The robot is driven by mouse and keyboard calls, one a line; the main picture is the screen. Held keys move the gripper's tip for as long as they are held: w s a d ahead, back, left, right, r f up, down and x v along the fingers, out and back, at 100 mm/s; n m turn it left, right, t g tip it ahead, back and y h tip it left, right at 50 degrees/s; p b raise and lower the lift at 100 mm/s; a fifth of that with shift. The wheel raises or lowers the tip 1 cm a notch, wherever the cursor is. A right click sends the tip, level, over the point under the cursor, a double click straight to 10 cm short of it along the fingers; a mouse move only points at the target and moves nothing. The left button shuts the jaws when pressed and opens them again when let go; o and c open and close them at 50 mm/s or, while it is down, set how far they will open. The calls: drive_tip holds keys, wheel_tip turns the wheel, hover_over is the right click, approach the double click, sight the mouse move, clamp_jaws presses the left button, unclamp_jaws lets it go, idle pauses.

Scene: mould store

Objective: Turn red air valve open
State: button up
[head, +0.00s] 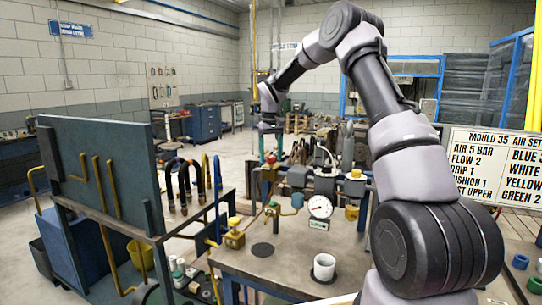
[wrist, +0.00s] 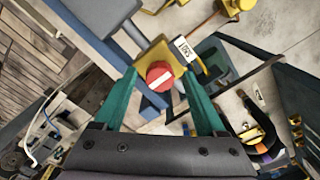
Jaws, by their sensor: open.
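The red air valve (wrist: 160,76) shows as a round red knob with a white bar across its face, on a yellow body (wrist: 162,54). In the wrist view the knob lies between the green fingertips of my gripper (wrist: 160,84), with gaps on both sides. In the head view my gripper (head: 270,147) points down and the red knob (head: 270,158) is just below its fingertips. My gripper is open and holds nothing. I cannot tell exactly how far the fingertips are from the knob. A white tag (wrist: 184,48) is beside the yellow body.
A sign board (head: 490,165) is at right.

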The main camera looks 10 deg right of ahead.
clamp_jaws()
drive_tip(key=shift+n, duration=0.3)
drive_tip(key=n, duration=1.3)
drive_tip(key=shift+n, duration=2.1)
